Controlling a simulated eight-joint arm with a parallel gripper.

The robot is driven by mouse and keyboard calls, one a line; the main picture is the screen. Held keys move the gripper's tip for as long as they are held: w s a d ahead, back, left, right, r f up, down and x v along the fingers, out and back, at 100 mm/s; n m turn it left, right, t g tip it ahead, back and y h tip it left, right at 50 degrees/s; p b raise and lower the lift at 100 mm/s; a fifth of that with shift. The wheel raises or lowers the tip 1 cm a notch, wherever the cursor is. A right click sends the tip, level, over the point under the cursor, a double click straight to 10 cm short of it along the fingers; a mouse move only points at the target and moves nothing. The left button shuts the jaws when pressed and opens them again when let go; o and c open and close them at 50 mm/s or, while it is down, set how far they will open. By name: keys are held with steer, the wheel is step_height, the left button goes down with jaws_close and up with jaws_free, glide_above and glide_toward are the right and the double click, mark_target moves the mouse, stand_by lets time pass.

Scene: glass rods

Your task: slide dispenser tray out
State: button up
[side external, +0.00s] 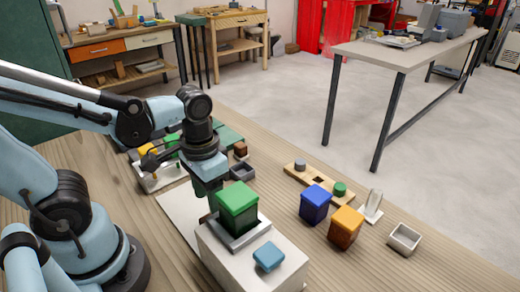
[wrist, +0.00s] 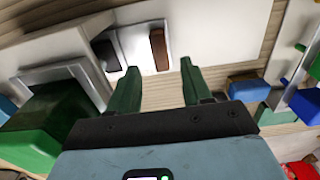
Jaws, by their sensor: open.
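A green lidded box (side external: 238,210) sits in a metal frame on a pale grey block (side external: 250,268). It is probably the dispenser, and a green box with a metal-edged frame also fills the lower left of the wrist view (wrist: 45,118). My gripper (side external: 207,190) points down beside the green box, on its left. In the wrist view my gripper (wrist: 157,75) is open, with its two green fingers apart and nothing between them. Beyond the fingertips is a metal tray-like part with a brown piece (wrist: 159,48) and a dark opening. I cannot tell which part is the dispenser tray.
A small light-blue block (side external: 268,257) lies on the pale block. A blue box (side external: 315,204), an orange box (side external: 346,227), a wooden holder (side external: 315,182) and a small metal tray (side external: 404,240) stand to the right. Several items crowd the table behind my gripper.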

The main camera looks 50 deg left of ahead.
steer(key=shift+f, duration=3.2)
jaws_close()
